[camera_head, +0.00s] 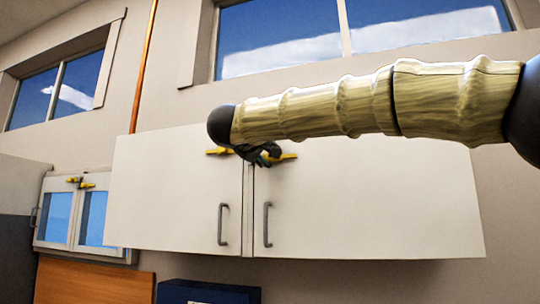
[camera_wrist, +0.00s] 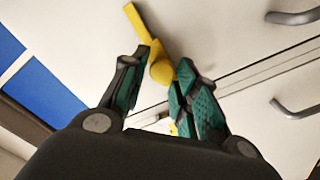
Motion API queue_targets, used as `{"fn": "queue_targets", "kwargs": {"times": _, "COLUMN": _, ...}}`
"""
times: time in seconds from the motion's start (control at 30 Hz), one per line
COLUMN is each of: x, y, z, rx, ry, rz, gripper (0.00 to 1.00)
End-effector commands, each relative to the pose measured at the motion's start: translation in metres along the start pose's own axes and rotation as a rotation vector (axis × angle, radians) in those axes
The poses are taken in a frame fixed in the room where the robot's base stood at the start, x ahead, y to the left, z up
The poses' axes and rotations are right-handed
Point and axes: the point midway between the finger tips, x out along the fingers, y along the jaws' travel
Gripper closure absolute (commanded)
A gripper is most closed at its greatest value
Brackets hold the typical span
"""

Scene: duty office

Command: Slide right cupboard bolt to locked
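The right cupboard (camera_head: 370,205) is a white wall unit with two doors. Its yellow bolt (camera_head: 218,151) lies across the seam near the top of the doors; the middle is hidden by my gripper. In the wrist view the bolt shows as a yellow bar with a rounded knob (camera_wrist: 161,70). My gripper (camera_head: 262,153) is at the bolt, under the end of my arm. In the wrist view my gripper (camera_wrist: 163,56) has its green-padded fingers apart, one on each side of the knob. The right finger looks very close to the knob; I cannot tell whether it touches.
Two grey handles (camera_head: 222,224) (camera_head: 267,224) stick out low on the doors. A smaller left cupboard (camera_head: 58,216) with blue panes has its own yellow bolt (camera_head: 74,181). A wooden board (camera_head: 95,280) and a dark blue object (camera_head: 208,292) are below. Windows are above.

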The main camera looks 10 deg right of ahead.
Motion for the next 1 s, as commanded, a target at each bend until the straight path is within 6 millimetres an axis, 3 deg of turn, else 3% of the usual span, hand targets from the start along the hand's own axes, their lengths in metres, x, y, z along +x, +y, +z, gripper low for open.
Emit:
{"fn": "queue_targets", "kwargs": {"times": 0.47, "x": -0.005, "y": -0.001, "z": 0.002, "rx": -0.002, "ry": -0.004, "rz": 0.000, "gripper": 0.55}}
{"fn": "queue_targets", "kwargs": {"times": 1.0, "x": -0.092, "y": -0.002, "z": 0.000, "rx": -0.003, "ry": -0.002, "rz": 0.000, "gripper": 0.55}}
